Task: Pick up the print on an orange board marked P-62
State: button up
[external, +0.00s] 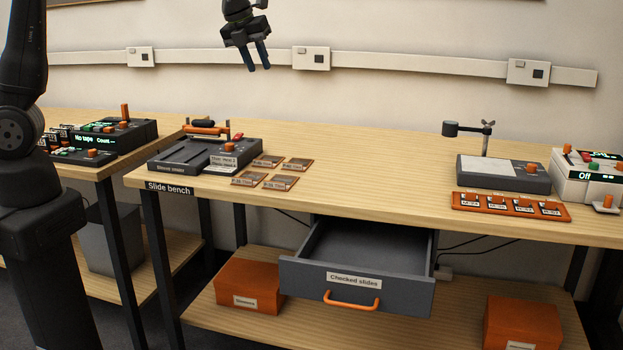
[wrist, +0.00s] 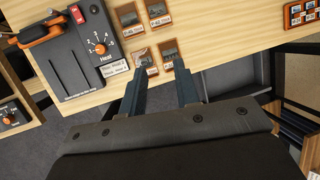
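Several small prints on orange-brown boards lie flat in two rows on the slide bench, right of a dark grey machine. In the external view they are a back left print (external: 267,161), a back right print (external: 298,164), a front left print (external: 248,179) and a front right print (external: 281,182). My gripper (external: 259,68) is open and empty, high above the bench. In the wrist view my gripper (wrist: 161,68) has its fingers apart, partly over the prints' near row (wrist: 168,52).
The grey machine (external: 205,155) with a heat knob stands left of the prints. An open drawer (external: 358,285) labelled Checked slides juts out below the bench. An orange rack (external: 510,206) and a grey device (external: 503,174) with a post stand at right. The bench middle is clear.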

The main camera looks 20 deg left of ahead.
aim_at(298, 162)
jog(key=w+a+f+n+g+h, duration=0.3)
jog(key=w+f+n, duration=0.4)
jog(key=f+n, duration=0.8)
jog(key=d+f+n, duration=0.1)
jog(key=f, duration=0.1)
jog(key=d+f+n, duration=0.1)
jog(key=d+f, duration=0.1)
jog(key=d+f+n+g, duration=0.1)
jog(key=f, duration=0.2)
jog(key=shift+w+d+y, duration=0.2)
jog(key=shift+d+y, duration=0.05)
jog(key=shift+y, duration=0.15)
jog(key=shift+w+x, duration=0.1)
jog(key=shift+x, duration=1.5)
jog(key=shift+w+x, duration=0.15)
jog(key=shift+x, duration=1.45)
jog(key=shift+d, duration=0.1)
jog(key=shift+c, duration=0.2)
grip_shut()
